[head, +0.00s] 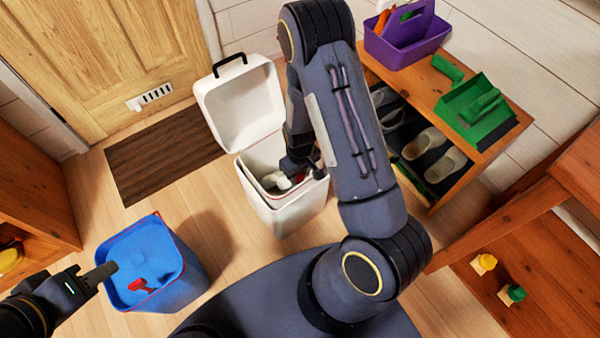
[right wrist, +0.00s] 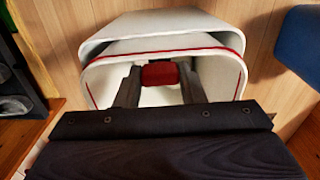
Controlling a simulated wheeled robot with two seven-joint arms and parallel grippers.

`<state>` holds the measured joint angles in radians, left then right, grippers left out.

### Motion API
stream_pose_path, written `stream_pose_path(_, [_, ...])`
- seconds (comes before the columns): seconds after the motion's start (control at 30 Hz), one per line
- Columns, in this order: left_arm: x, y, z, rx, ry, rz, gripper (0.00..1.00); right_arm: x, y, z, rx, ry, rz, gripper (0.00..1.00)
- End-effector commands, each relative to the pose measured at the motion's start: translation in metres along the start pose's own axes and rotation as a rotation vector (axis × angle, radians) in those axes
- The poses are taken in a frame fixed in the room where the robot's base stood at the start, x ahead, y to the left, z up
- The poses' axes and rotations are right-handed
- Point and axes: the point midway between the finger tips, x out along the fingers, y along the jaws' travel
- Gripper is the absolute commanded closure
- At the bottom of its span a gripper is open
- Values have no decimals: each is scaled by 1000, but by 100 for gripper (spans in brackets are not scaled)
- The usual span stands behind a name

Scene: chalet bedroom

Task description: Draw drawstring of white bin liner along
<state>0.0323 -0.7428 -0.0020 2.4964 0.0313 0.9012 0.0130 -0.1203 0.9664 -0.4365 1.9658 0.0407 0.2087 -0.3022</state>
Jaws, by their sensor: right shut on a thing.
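The white bin (head: 285,212) stands on the floor with its lid (head: 240,103) swung open. The white liner (right wrist: 215,70) lines its mouth, with a red drawstring (right wrist: 165,52) running around the rim. My right gripper (head: 303,172) reaches down into the bin's mouth. In the right wrist view its fingers (right wrist: 160,88) are shut on the red drawstring tab (right wrist: 160,74). In the head view my arm hides part of the bin. My left gripper (head: 112,270) is over the near left edge of the blue bin (head: 185,285); its jaw opening is not clear.
A red tab (head: 140,286) lies on the blue bin's blue liner. A dark mat (head: 160,155) lies before the wooden door. Floor between the bins is clear.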

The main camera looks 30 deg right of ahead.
Motion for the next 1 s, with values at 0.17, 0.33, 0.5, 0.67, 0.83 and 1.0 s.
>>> stream_pose_path(0.17, [0, 0, 0, 0, 0, 0, 64, -1, 0, 0, 0, 0, 0, 100])
stream_pose_path(0.33, [-14, 6, -7, 0, 0, 0, 64, -21, 0, 0, -1, 2, 0, 100])
stream_pose_path(0.5, [-36, 16, -18, 0, 0, 0, 64, -57, 0, -1, -1, 2, 0, 100])
stream_pose_path(0.67, [-40, 18, -20, 0, 0, 0, 64, -67, 0, 0, -1, 1, 0, 100])
stream_pose_path(0.83, [-38, 17, -19, 0, 0, 0, 64, -64, 0, 0, 0, 1, 0, 100])
stream_pose_path(1.0, [-38, 18, -19, 0, 0, 0, 64, -64, 0, 0, 0, 1, 0, 50])
